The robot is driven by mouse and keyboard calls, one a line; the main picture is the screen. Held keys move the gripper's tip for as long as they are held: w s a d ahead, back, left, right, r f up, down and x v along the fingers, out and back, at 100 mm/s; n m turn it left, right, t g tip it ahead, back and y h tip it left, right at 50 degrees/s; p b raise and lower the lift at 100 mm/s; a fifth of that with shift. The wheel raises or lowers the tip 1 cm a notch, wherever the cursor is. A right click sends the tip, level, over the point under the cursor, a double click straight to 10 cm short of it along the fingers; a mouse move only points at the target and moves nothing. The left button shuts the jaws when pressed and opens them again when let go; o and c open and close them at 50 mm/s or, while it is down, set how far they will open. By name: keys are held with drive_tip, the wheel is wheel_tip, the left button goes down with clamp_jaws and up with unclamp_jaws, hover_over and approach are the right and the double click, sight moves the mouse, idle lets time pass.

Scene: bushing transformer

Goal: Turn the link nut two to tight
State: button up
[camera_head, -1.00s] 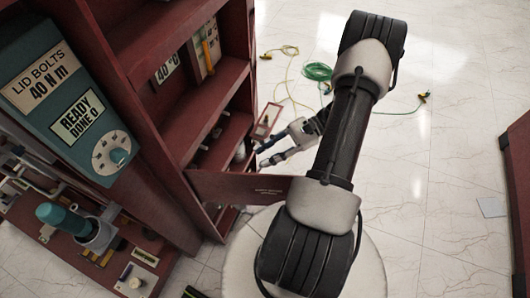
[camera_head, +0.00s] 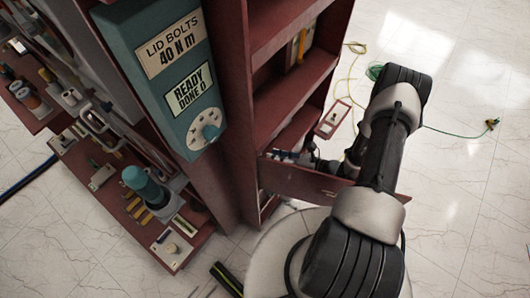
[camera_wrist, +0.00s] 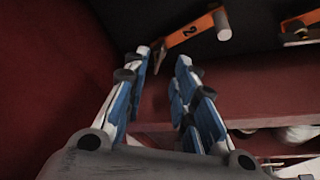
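In the wrist view an orange bar marked "2" (camera_wrist: 192,32) lies beyond my fingertips, at the top middle. A pale grey cylindrical piece (camera_wrist: 222,24) sits at its right end; I cannot tell whether this is the link nut. My gripper (camera_wrist: 163,55) is open, its two blue-and-white fingers apart with nothing between them. The bar is ahead of the fingertips and seems apart from them. In the head view my gripper (camera_head: 288,156) is at the red cabinet's lower opening, partly hidden by the cabinet and my arm.
A second orange piece (camera_wrist: 302,22) is at the wrist view's upper right. The red cabinet (camera_head: 240,110) has shelves and a low flap (camera_head: 310,180). A teal tool (camera_head: 145,184) stands on a cluttered bench at left.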

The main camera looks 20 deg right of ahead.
drive_tip(key=b+x, duration=0.1)
drive_tip(key=x, duration=0.4)
drive_tip(key=shift+w+a+f, duration=0.15)
drive_tip(key=shift+w+a, duration=0.05)
drive_tip(key=shift+a, duration=0.05)
drive_tip(key=shift+c, duration=0.4)
clamp_jaws()
